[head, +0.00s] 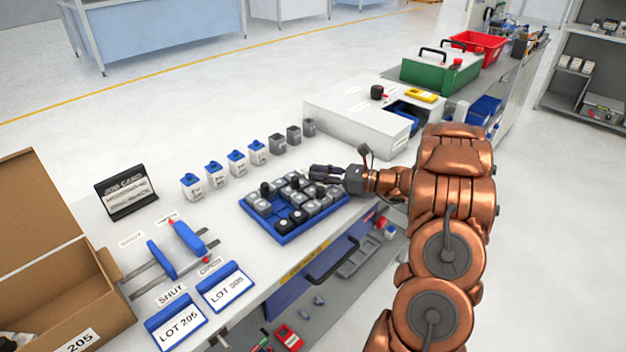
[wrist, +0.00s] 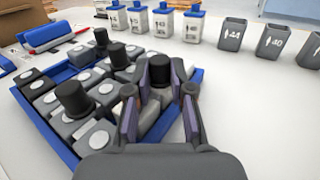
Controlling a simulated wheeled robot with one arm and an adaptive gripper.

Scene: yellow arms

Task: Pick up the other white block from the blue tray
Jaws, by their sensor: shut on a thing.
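The blue tray (head: 284,238) lies on the bench and holds several grey and pale blocks with white discs, some with black cylinder knobs. Its blue rim (wrist: 52,140) also shows in the wrist view. My gripper (head: 318,172) is low over the tray's far right part. In the wrist view my gripper (wrist: 160,88) has its fingers closed on a block with a black knob (wrist: 160,73). The block's pale body shows partly between the fingers; its underside is hidden, so I cannot tell whether it is clear of the tray.
White bottles with blue caps (head: 213,174) and grey bins (head: 293,135) stand in a row behind the tray. A white raised unit (head: 345,115) is at the back right. An open cardboard box (head: 60,275) and blue lot plates (head: 225,287) are at the left.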

